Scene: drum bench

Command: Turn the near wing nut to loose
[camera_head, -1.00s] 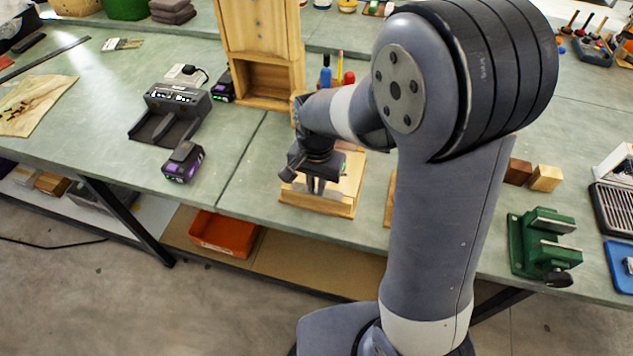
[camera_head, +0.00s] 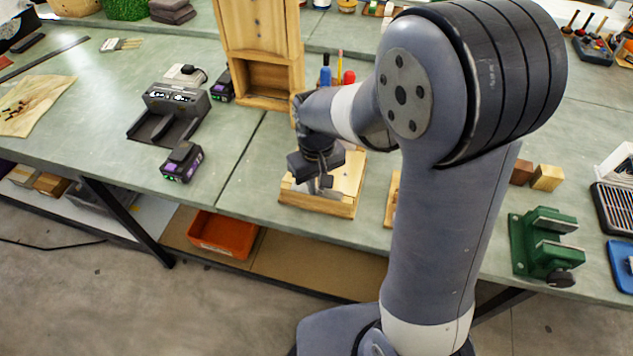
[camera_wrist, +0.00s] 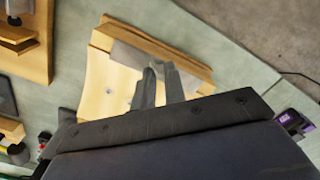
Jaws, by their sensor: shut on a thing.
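A pale wooden block (camera_head: 345,188) sits near the front edge of the bench, and it fills the middle of the wrist view (camera_wrist: 104,95). My gripper (camera_head: 318,188) points down over this block. In the wrist view my gripper's grey fingers (camera_wrist: 158,78) reach to the block and are shut on a small grey metal piece (camera_wrist: 156,68), which appears to be the near wing nut. The fingers hide most of the nut, so its exact angle cannot be told. No second wing nut is clearly visible.
A black charger (camera_head: 170,115) and a battery (camera_head: 182,162) stand left of the block. A wooden cabinet (camera_head: 265,55) rises behind it. A green vise (camera_head: 545,245) is at the right. An orange bin (camera_head: 224,234) is on the shelf below. Bench space left of the block is clear.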

